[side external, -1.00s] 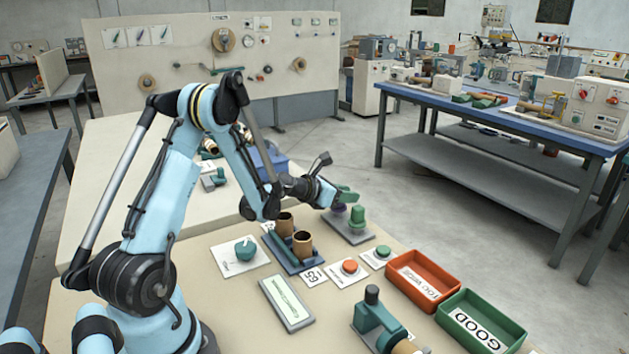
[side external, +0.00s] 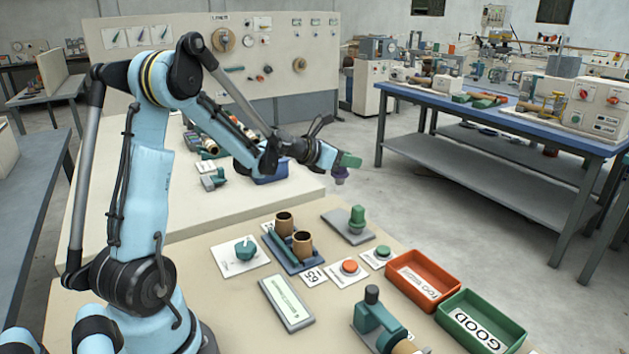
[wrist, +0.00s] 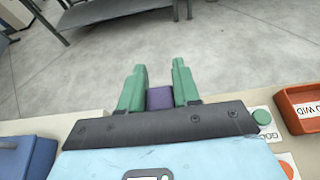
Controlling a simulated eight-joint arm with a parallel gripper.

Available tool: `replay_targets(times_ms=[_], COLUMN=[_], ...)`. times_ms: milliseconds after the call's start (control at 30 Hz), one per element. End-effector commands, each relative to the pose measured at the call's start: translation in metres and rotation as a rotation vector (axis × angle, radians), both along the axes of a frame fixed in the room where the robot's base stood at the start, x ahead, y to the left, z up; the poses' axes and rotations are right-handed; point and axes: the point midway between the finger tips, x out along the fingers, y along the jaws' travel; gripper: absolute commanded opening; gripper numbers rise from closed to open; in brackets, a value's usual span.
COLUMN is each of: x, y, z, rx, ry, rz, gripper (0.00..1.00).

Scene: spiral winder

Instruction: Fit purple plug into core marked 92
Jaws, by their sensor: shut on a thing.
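My gripper (side external: 345,162) is raised above the far part of the bench, its green jaws shut on the purple plug (side external: 340,176), which hangs below the fingers in the side view. In the wrist view the plug (wrist: 160,98) sits between the two green fingers. Two brown cores (side external: 284,223) stand upright in a dark blue holder (side external: 286,260), below and left of my gripper. A white card with a number (side external: 312,276) lies at the holder's near right end; its digits are turned and partly unclear. I cannot tell which core is marked 92.
A grey plate (side external: 335,228) holds a green plug (side external: 357,218). Cards with an orange button (side external: 349,267) and a green button (side external: 382,251), a red tray (side external: 398,275), a green GOOD tray (side external: 453,325) and a teal knob (side external: 244,249) surround the holder. Air around my gripper is clear.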

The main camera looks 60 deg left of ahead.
Motion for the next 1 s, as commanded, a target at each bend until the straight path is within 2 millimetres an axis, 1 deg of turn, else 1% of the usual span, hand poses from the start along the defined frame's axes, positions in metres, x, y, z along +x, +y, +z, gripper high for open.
replay_targets(times_ms=[267, 367, 467, 567, 633, 700, 800, 900, 1000], x=[0.000, -0.005, -0.022, -0.053, -0.078, -0.100, -0.127, -0.146, -0.156], y=[0.000, 0.002, 0.007, 0.012, 0.014, 0.012, 0.009, 0.004, 0.001], z=[0.000, 0.001, 0.002, 0.003, 0.004, 0.005, 0.006, 0.006, 0.006], rx=[0.000, -0.001, -0.001, -0.004, -0.004, -0.007, -0.005, -0.003, -0.002], ry=[0.000, 0.001, 0.005, 0.011, 0.012, 0.012, 0.008, 0.004, 0.000], rz=[0.000, 0.003, 0.007, 0.010, 0.013, 0.010, 0.009, 0.005, 0.002], gripper=[0.00, 0.00, 0.00, 0.00, 0.00, 0.00, 0.00, 0.00, 0.00])
